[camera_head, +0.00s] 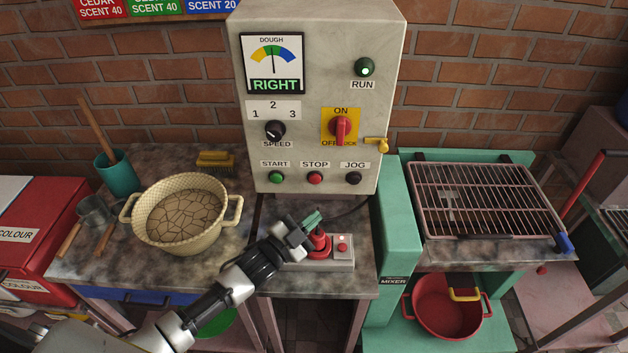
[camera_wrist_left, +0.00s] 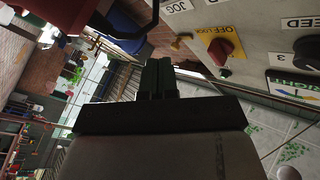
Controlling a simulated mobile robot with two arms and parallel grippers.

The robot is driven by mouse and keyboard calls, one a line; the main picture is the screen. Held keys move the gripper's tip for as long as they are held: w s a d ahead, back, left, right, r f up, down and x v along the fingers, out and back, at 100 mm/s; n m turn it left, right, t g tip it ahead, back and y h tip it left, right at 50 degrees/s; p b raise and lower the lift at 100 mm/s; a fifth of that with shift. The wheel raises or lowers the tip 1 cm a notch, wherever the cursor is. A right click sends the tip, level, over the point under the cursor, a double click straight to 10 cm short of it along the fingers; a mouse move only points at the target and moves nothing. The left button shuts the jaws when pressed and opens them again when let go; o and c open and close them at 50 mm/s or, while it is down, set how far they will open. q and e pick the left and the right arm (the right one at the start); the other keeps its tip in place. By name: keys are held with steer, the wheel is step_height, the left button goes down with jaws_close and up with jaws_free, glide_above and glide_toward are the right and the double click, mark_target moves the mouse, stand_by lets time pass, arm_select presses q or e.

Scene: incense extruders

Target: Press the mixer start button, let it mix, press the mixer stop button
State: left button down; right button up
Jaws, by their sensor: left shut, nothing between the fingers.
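The mixer control box (camera_head: 318,100) stands against the brick wall. Its green START button (camera_head: 276,178), red STOP button (camera_head: 315,178) and black JOG button (camera_head: 353,178) sit in a row low on its face. The ON/OFF switch (camera_head: 340,130) is red on a yellow plate, also seen in the left wrist view (camera_wrist_left: 220,50). My left gripper (camera_head: 313,217) is shut and empty, below and in front of the STOP button and apart from it. My right gripper is out of view.
A small grey pedestal with a red knob and button (camera_head: 342,247) stands just beside my left gripper. A cream basin of cracked dough (camera_head: 183,220) stands left. A wire rack (camera_head: 483,200) lies right, with a red pot (camera_head: 447,308) below.

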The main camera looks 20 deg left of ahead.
mark_target(315, 179)
arm_select(q)
steer(key=shift+w, duration=0.1)
steer(key=shift+w+f, duration=0.1)
steer(key=shift+w, duration=0.1)
steer(key=w+a+b, duration=0.2)
steer(key=w+b, duration=0.3)
steer(key=w, duration=0.3)
steer(key=shift+a, duration=0.15)
stand_by(1.8)
steer(key=shift+w, duration=0.1)
steer(key=shift+w+a, duration=0.15)
steer(key=shift+w, duration=0.15)
